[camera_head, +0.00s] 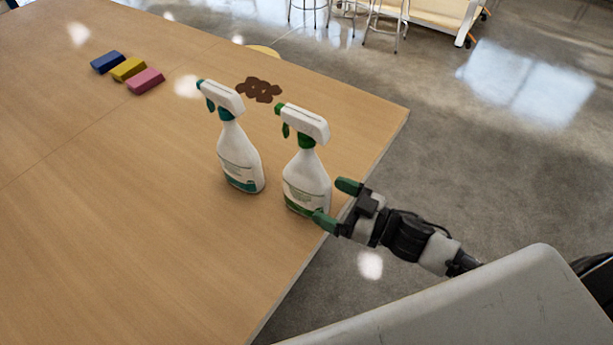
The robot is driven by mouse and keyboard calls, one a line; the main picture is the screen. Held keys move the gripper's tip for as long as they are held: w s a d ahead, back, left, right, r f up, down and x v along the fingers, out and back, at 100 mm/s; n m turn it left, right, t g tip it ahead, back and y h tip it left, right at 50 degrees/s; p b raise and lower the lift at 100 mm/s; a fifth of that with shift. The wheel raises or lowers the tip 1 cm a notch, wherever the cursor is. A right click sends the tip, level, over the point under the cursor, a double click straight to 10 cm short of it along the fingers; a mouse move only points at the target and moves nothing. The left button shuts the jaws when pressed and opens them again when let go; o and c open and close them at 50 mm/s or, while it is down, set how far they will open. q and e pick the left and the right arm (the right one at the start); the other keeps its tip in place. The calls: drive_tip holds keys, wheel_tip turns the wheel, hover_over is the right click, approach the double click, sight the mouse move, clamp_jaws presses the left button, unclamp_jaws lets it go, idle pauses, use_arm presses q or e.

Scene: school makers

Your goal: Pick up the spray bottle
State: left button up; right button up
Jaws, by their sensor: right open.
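Two white spray bottles stand upright on the wooden table. The bottle with the green trigger (306,175) is nearer the table's right edge. The bottle with the teal trigger (239,155) stands just to its left. My right gripper (335,203) comes in from the right at the table edge. Its green-tipped fingers are spread apart, with one beside and one near the lower part of the green-trigger bottle. I cannot tell whether either finger touches it. The gripper holds nothing. My left gripper is not in view.
The wooden table (110,210) has wide clear room at the left and front. Blue (107,62), yellow (128,69) and pink (146,81) blocks lie at the far left. A brown stain (259,90) lies behind the bottles. Stools (381,20) stand on the floor beyond.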

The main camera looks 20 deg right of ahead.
sight(327, 187)
drive_tip(key=p+x, duration=0.2)
drive_tip(key=x, duration=0.2)
drive_tip(key=shift+w, duration=0.3)
drive_tip(key=shift+w+a+f, duration=0.1)
drive_tip(key=shift+w+a, duration=0.1)
drive_tip(key=shift+a, duration=0.05)
drive_tip(key=shift+s, duration=0.1)
drive_tip(key=shift+c, duration=0.4)
drive_tip(key=c, duration=1.5)
drive_tip(key=shift+r, duration=0.25)
drive_tip(key=shift+r, duration=0.55)
drive_tip(key=r, duration=0.3)
drive_tip(key=shift+s+b, duration=0.25)
drive_tip(key=shift+b, duration=0.1)
drive_tip(key=s+a+r, duration=0.1)
drive_tip(key=s+r, duration=0.1)
drive_tip(key=s, duration=0.1)
drive_tip(key=s+r+b, duration=0.1)
drive_tip(key=s+r, duration=0.1)
drive_tip(key=s, duration=0.2)
drive_tip(key=s+a+r+b, duration=0.1)
drive_tip(key=s+r, duration=0.1)
drive_tip(key=s, duration=0.1)
drive_tip(key=shift+s+a+r, duration=0.3)
drive_tip(key=shift+s+r, duration=0.05)
drive_tip(key=shift+s, duration=0.05)
